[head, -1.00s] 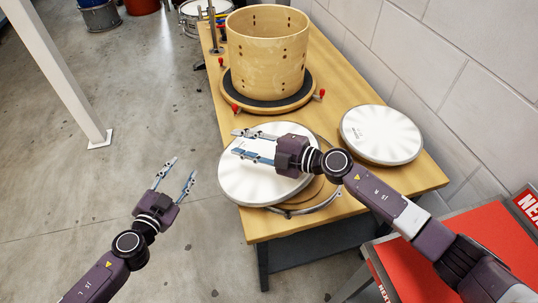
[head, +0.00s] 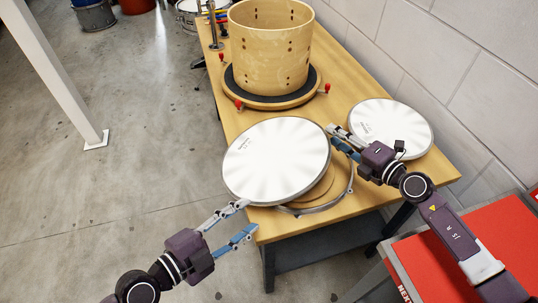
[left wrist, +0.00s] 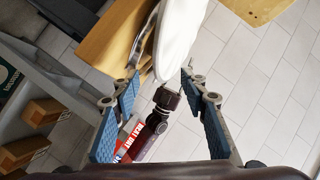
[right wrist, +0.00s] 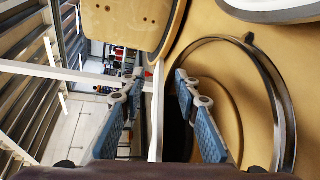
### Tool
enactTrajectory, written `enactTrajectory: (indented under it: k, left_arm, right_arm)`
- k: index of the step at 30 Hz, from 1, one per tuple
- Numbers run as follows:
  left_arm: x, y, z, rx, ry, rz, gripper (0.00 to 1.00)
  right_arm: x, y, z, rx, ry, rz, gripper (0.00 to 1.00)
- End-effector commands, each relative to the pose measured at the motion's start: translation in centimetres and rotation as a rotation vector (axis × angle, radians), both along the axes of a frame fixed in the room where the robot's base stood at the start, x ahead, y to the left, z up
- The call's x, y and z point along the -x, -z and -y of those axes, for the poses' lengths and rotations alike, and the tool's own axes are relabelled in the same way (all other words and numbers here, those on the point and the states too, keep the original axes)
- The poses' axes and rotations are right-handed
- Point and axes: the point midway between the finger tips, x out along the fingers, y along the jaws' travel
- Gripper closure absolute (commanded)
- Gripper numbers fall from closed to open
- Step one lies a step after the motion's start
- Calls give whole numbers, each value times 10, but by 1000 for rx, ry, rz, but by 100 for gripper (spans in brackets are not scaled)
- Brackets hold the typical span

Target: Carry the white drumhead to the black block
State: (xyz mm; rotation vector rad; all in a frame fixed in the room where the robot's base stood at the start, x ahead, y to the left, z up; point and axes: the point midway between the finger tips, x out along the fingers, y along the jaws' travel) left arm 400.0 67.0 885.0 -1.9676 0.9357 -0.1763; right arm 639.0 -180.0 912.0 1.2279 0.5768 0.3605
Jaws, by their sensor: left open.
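A white round drumhead (head: 277,160) lies tilted-looking over a wooden disc (head: 318,188) and a metal hoop (head: 347,180) at the bench's near end. My left gripper (head: 243,219) is open at its near left edge; the drumhead's rim (left wrist: 178,40) shows edge-on ahead, between the fingers. My right gripper (head: 338,139) is open at its right edge; a thin white edge (right wrist: 157,110) stands between its fingers, touching neither. A second white drumhead (head: 390,127) lies at the right by the wall. I cannot single out a black block; a black round pad (head: 306,95) lies under the drum shell.
The wooden drum shell (head: 271,45) stands on its red-knobbed base behind the drumhead. A red-topped table (head: 452,250) stands at the front right. The block wall (head: 450,75) bounds the bench on the right. Open floor (head: 110,190) lies to the left.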

Motion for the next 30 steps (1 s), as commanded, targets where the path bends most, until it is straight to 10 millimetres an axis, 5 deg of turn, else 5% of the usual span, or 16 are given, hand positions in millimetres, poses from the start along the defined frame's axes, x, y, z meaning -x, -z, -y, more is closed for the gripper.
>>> enactTrajectory:
  k: [11, 22, 30]
  left_arm:
    - [-6, 1, 5, 1, -1, 4, 60]
    - [-44, 12, 41, 1, -1, 4, 60]
    - [-55, 17, 53, 1, -1, 3, 60]
  right_arm:
    - [-6, 1, -4, -3, 0, -1, 71]
    - [-49, 12, -34, -4, 1, -1, 71]
    - [-63, 17, -43, -2, 0, -2, 71]
